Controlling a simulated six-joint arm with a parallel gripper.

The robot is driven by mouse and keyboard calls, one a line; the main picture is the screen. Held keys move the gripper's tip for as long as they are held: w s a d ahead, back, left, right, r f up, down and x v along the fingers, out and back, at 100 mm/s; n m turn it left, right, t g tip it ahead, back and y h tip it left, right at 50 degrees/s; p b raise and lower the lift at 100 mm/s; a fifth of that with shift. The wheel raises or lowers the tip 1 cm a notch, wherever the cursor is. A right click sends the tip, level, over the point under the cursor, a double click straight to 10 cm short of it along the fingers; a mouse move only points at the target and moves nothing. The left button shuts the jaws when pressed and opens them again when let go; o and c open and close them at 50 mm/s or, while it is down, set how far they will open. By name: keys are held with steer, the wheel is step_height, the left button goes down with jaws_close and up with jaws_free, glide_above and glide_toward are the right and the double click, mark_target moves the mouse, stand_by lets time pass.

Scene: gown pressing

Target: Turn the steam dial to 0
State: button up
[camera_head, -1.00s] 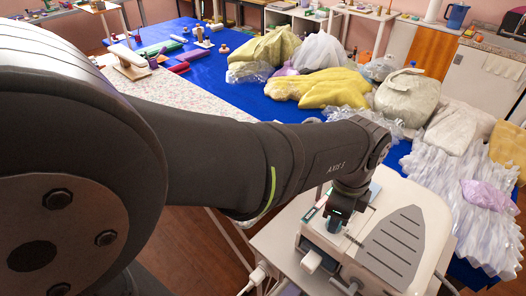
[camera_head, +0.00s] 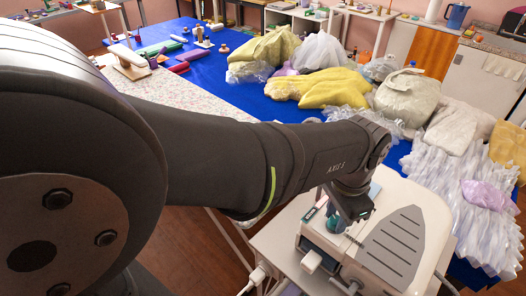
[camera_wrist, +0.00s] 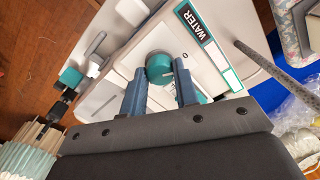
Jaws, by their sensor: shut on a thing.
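The steam dial (camera_wrist: 160,68) is a round teal knob on the pale top panel of a white steam station (camera_head: 420,205). It also shows in the head view (camera_head: 336,224), partly hidden by my gripper. In the wrist view, my gripper (camera_wrist: 161,74) has its two blue-grey fingers on either side of the knob, shut on it. A small dark mark that looks like a 0 (camera_wrist: 186,53) is printed on the panel to the upper right of the knob. I cannot make out where the dial's pointer stands.
A WATER label (camera_wrist: 190,20) is beside the dial. A dark rod (camera_wrist: 270,65) rises at the right in the wrist view. Yellow and white bagged bundles (camera_head: 320,88) cover the blue table (camera_head: 215,75) behind.

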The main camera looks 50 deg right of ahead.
mark_target(336, 220)
steer(key=shift+n, duration=0.7)
steer(key=o, duration=1)
step_height(336, 220, up, 17)
steer(key=shift+r, duration=0.2)
steer(key=shift+f, duration=0.1)
stand_by(0.4)
step_height(336, 220, down, 17)
steer(key=shift+f, duration=0.1)
stand_by(0.5)
